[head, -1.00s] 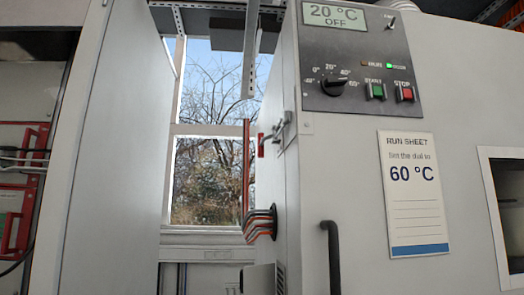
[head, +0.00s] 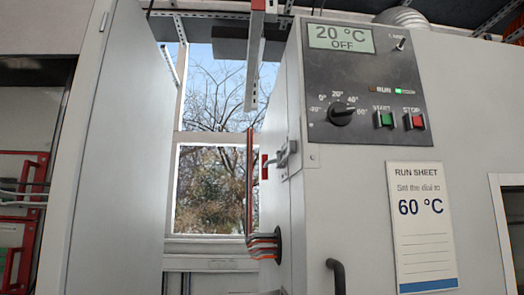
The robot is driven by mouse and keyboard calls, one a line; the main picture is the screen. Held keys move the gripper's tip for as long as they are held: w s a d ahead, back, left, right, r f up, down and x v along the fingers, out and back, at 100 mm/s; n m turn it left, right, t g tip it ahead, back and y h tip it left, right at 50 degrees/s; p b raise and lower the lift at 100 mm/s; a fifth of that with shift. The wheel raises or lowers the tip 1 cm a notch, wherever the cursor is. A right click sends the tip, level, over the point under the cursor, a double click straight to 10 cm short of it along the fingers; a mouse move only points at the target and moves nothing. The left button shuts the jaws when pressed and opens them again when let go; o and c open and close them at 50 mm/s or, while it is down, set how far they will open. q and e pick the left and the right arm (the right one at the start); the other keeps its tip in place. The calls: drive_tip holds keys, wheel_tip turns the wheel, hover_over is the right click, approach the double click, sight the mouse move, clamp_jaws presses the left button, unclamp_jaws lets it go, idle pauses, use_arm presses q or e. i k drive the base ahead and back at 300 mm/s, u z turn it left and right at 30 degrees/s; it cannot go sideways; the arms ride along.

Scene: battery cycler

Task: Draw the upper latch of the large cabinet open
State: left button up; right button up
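The large cabinet (head: 350,210) is a pale grey unit that fills the right half of the head view. Its upper latch (head: 284,157) is a small metal fitting at the cabinet's left front edge, with a red tab (head: 264,167) on its left side. The latch stands level with the area just below the control panel. A dark bar handle (head: 337,275) is on the cabinet front at the bottom edge, partly cut off. Neither gripper is in view.
A control panel (head: 375,75) reads 20 °C OFF, with a dial (head: 342,113) and green and red buttons. A run sheet (head: 423,230) hangs below it. A tall grey panel (head: 115,150) stands left. Cables (head: 264,245) enter the cabinet's left side. A window shows in the gap.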

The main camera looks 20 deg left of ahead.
sight(265, 163)
drive_tip(key=u, duration=0.5)
drive_tip(key=k, duration=0.6)
drive_tip(key=u, duration=0.85)
drive_tip(key=i, duration=1.5)
drive_tip(key=z, duration=0.35)
